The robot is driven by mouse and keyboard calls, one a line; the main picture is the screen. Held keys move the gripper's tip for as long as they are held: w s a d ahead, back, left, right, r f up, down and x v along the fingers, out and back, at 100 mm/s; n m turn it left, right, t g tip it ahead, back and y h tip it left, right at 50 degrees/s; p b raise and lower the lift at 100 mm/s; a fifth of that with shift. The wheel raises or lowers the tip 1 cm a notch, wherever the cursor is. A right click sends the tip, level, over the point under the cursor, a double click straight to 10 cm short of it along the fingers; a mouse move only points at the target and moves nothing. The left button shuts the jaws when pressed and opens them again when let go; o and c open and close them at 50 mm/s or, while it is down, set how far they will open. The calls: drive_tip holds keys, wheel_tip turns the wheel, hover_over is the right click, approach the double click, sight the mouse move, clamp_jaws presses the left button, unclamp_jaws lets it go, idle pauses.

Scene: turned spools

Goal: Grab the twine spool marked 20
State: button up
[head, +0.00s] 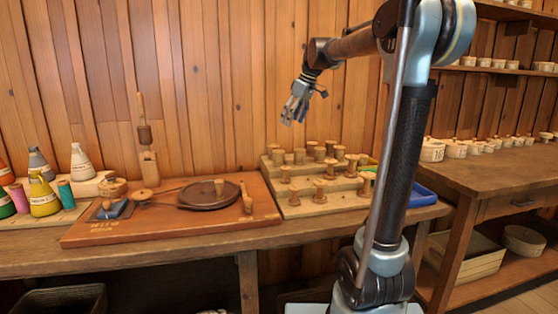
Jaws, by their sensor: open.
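My gripper (294,110) hangs open and empty in the air, in front of the plank wall and above the stepped wooden rack (335,208). Several small turned wooden spools stand upright on the rack's steps, among them a front spool (294,195) and another front spool (320,191). No number can be read on any of them, so I cannot tell which is the twine spool marked 20. My arm hides part of the rack's right side. The gripper is clear of all the spools.
A reddish wooden board (170,222) with a dark round plate (209,194) lies left of the rack. Labelled cones, one yellow (44,197), stand at the far left. A blue tray (424,196) sits right of the rack. A side bench (490,174) holds several small round containers.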

drive_tip(key=w, duration=0.1)
approach(279, 151)
drive_tip(key=x, duration=0.5)
drive_tip(key=shift+a+r, duration=0.1)
drive_tip(key=shift+a, duration=0.05)
drive_tip(key=shift+x, duration=2.8)
drive_tip(key=shift+s, duration=0.1)
drive_tip(key=c, duration=1.2)
